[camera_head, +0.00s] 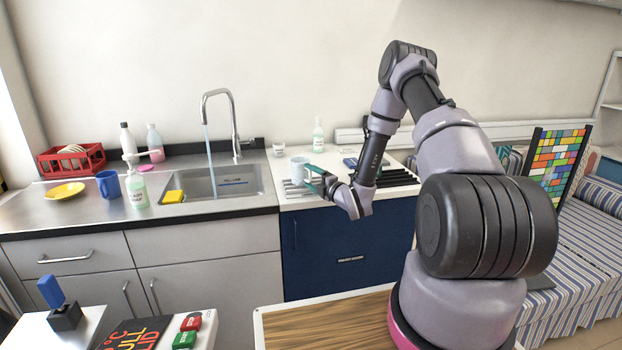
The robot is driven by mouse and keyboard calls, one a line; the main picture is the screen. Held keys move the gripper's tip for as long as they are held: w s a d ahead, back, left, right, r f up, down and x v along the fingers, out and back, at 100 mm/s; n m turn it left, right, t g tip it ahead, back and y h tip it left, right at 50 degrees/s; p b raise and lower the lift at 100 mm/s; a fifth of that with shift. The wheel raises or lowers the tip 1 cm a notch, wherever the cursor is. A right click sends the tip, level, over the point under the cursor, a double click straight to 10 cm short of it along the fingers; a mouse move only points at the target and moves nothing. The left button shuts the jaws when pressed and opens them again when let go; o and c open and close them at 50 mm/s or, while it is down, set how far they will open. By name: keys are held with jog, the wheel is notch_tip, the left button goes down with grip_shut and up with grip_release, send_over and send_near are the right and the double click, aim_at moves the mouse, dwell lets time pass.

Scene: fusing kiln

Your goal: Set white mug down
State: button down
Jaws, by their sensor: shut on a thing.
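The white mug (299,170) is in the head view, over the white counter just right of the sink. It looks pale blue-white and upright. My gripper (312,178) reaches it from the right, with green fingers shut on the mug. The mug is at or just above a ribbed drying area (296,189) on the counter. I cannot tell whether its base touches the surface.
The sink (225,181) with running water lies left of the mug. A drinking glass (278,148) and a clear bottle (318,135) stand behind it. A dark slotted rack (398,177) lies to the right. A blue mug (109,184) and soap bottle (136,188) stand farther left.

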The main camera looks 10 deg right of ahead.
jog(key=shift+c, duration=0.7)
grip_release()
jog(key=shift+f, duration=0.15)
jog(key=v, duration=1.2)
jog(key=w+d+r+m+g+h, duration=0.2)
jog(key=w+d+r+m+h, duration=0.15)
jog(key=r, duration=0.35)
jog(key=s+d+r+m+g+h, duration=0.1)
jog(key=s+r+m+g+h, duration=0.15)
jog(key=r+m, duration=0.45)
jog(key=s+d+r+m+g+h, duration=0.1)
jog(key=s+r+m+h, duration=0.2)
jog(key=r, duration=0.8)
jog(key=s+a+r+m+g+y, duration=0.1)
jog(key=s+a+r+m, duration=0.1)
jog(key=s, duration=0.7)
jog(key=s+a+r+m+g+y, duration=0.1)
jog(key=s+a+r+m, duration=0.2)
jog(key=s+r+m, duration=0.2)
jog(key=s+a+r+m+g+y, duration=0.1)
jog(key=s+m, duration=0.5)
jog(key=s, duration=0.7)
notch_tip(320, 180, up, 3)
jog(key=shift+s+a+f+g+y, duration=0.1)
jog(key=shift+s+a+g+y, duration=0.3)
jog(key=shift+a, duration=0.65)
jog(key=shift+w+m, duration=0.15)
jog(key=shift+m, duration=0.1)
